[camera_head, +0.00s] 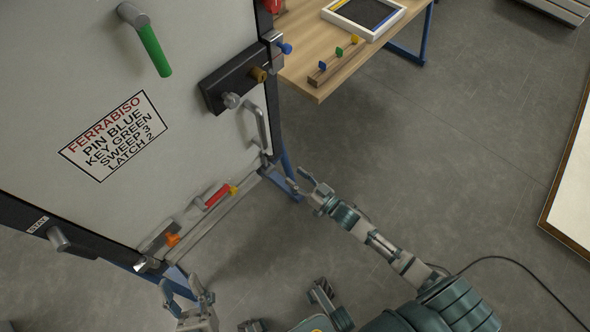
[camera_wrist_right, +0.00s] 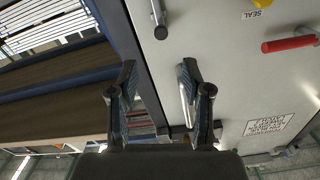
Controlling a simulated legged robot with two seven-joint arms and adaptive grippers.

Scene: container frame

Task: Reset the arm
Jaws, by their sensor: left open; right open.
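My right arm reaches in from the lower right of the head view. Its gripper (camera_head: 309,186) is open and empty, over the floor just right of the panel's lower corner. In the right wrist view the two fingers (camera_wrist_right: 158,98) stand apart with nothing between them. My left gripper (camera_head: 183,294) is open at the bottom of the head view, below the panel's lower edge. It appears empty, and its lower part is cut off by the frame edge.
A pale panel (camera_head: 60,100) carries a green handle (camera_head: 154,51), a metal grab handle (camera_head: 260,128), a red handle (camera_head: 216,196) and an orange knob (camera_head: 172,240). A wooden table (camera_head: 318,50) holds a framed tray (camera_head: 364,32).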

